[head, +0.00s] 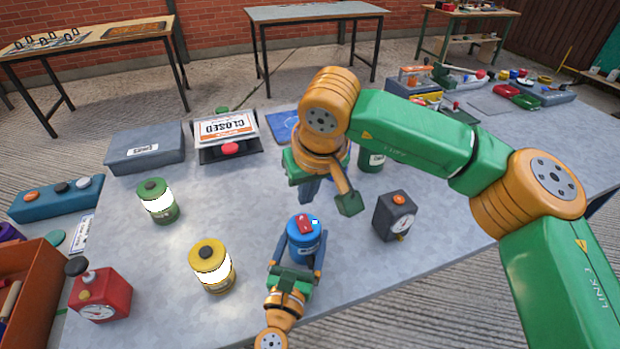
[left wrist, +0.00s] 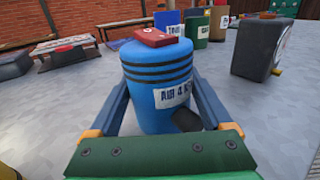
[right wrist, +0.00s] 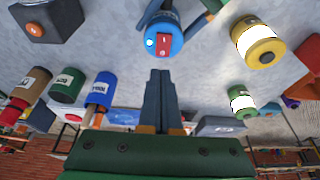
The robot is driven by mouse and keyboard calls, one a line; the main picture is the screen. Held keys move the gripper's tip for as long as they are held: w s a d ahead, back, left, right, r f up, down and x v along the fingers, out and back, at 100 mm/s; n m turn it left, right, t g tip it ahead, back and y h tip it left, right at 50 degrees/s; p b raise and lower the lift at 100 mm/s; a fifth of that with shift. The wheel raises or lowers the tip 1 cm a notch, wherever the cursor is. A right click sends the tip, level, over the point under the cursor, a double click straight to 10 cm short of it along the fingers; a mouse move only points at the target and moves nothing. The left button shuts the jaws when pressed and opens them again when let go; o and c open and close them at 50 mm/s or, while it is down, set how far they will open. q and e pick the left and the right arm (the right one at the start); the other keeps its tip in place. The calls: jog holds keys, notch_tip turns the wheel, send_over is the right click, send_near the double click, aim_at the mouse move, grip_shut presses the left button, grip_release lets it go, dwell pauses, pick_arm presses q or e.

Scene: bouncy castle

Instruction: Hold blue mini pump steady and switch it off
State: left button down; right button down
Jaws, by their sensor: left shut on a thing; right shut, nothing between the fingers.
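The blue mini pump (head: 304,243) stands upright on the grey table, with a red switch (head: 305,223) and a small bright spot on its lid.
A yellow can (head: 212,268) and a green can (head: 158,203) stand left of the pump. A dark box with an orange knob and dial (head: 394,218) stands right. A red box with a gauge (head: 101,296) and an orange crate (head: 40,270) are further left.

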aim_at(304, 217)
jog(key=x, duration=0.6)
jog(key=shift+s+d, duration=0.15)
jog(key=shift+s, duration=0.25)
jog(key=shift+f, duration=0.1)
jog(key=shift+w+f, duration=0.1)
jog(key=shift+f, duration=0.05)
jog(key=shift+s+d, duration=0.25)
jog(key=shift+s, duration=0.6)
